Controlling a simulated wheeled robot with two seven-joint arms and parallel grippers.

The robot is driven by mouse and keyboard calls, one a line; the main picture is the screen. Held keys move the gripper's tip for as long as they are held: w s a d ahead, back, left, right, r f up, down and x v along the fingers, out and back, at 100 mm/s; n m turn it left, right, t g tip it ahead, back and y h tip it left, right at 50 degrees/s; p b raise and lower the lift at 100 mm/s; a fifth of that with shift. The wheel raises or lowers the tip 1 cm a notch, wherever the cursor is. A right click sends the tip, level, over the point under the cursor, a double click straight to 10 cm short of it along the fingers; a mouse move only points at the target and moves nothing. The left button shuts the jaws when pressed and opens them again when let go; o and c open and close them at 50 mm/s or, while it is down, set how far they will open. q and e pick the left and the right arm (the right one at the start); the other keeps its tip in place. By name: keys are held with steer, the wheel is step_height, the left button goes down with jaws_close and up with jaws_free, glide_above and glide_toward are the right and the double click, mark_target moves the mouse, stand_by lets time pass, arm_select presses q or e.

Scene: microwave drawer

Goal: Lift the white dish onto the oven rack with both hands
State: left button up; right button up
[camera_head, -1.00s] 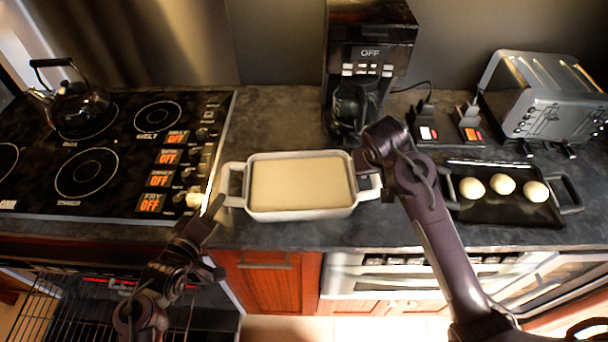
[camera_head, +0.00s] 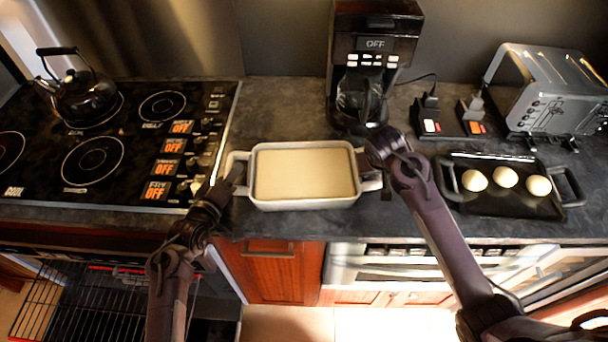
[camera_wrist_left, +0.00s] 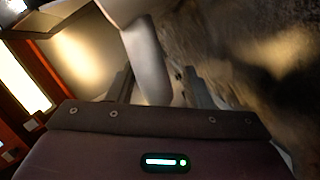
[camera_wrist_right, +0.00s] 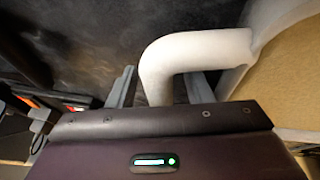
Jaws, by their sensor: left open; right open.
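The white dish (camera_head: 305,204) stands on the dark counter, filled with something pale and smooth, with a loop handle at each end. My left gripper (camera_head: 236,176) is open at the dish's left handle; in the left wrist view the handle (camera_wrist_left: 146,62) lies between its two fingers. My right gripper (camera_head: 376,182) is open at the right handle; in the right wrist view that handle (camera_wrist_right: 195,52) reaches down between its fingers. In the head view my right wrist partly hides this handle. The oven rack (camera_head: 62,300) shows at the lower left, below the stove.
A stove with a black kettle (camera_head: 85,98) is at the left. A coffee maker (camera_head: 372,70) stands behind the dish. A dark tray (camera_head: 510,203) with white balls and a toaster (camera_head: 550,95) are at the right. Counter left of the coffee maker is clear.

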arm_select(q)
jaws_close()
arm_select(e)
jaws_close()
arm_select(q)
steer(key=shift+f, duration=0.1)
arm_select(e)
steer(key=shift+d, duration=0.1)
stand_by(1.0)
